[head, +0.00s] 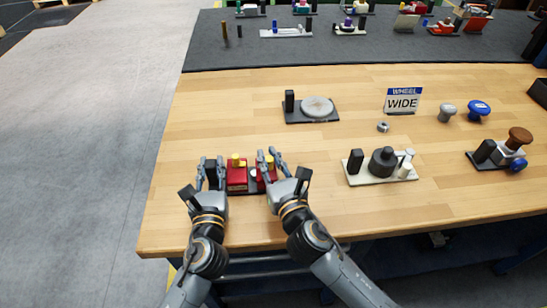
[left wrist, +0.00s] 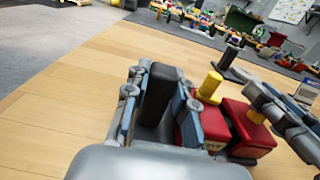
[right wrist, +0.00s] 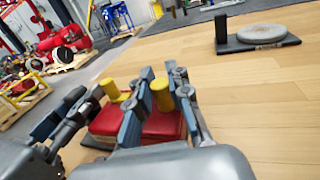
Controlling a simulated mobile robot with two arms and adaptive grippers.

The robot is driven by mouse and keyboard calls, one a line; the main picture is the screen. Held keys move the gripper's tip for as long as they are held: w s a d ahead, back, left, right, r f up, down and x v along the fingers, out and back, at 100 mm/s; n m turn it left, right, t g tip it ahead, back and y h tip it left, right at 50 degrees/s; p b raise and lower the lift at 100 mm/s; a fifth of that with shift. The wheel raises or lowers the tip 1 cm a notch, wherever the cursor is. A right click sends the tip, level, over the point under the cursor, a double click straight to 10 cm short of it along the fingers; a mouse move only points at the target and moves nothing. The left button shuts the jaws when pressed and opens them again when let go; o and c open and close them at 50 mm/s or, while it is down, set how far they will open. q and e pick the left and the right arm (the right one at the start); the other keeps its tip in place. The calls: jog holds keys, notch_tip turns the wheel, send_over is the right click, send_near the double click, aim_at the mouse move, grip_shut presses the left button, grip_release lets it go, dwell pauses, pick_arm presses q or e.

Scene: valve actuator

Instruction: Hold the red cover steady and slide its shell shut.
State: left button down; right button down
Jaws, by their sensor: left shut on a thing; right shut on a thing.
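The red cover shows as two red blocks, each with a yellow knob, on a dark base. In the head view the left red block (head: 237,180) stands between my grippers. The right red block (head: 262,177) is partly hidden by my right gripper (head: 268,164). My left gripper (head: 210,172) is shut on the black post at the base's left end; the post (left wrist: 158,92) is between its fingers in the left wrist view. My right gripper is shut on the right block's yellow knob (right wrist: 162,94). A narrow gap shows between the red blocks in the left wrist view.
A black-based fixture with a round grey disc (head: 317,107) stands behind. A white-based fixture with a dark knob (head: 383,162) is to the right. A "WHEEL WIDE" sign (head: 403,100) stands further back. The bench's front edge is close; wood left of the cover is clear.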

pick_arm(q)
jog(key=shift+f, duration=0.25)
pick_arm(e)
jog(key=shift+s+a, duration=0.1)
jog(key=shift+a, duration=1.2)
jog(key=c, duration=1.2)
grip_release()
jog(key=shift+d, duration=0.1)
jog(key=v, duration=1.2)
pick_arm(q)
jog(key=c, duration=1)
grip_release()
jog(key=shift+c, duration=0.2)
jog(key=shift+r, duration=0.1)
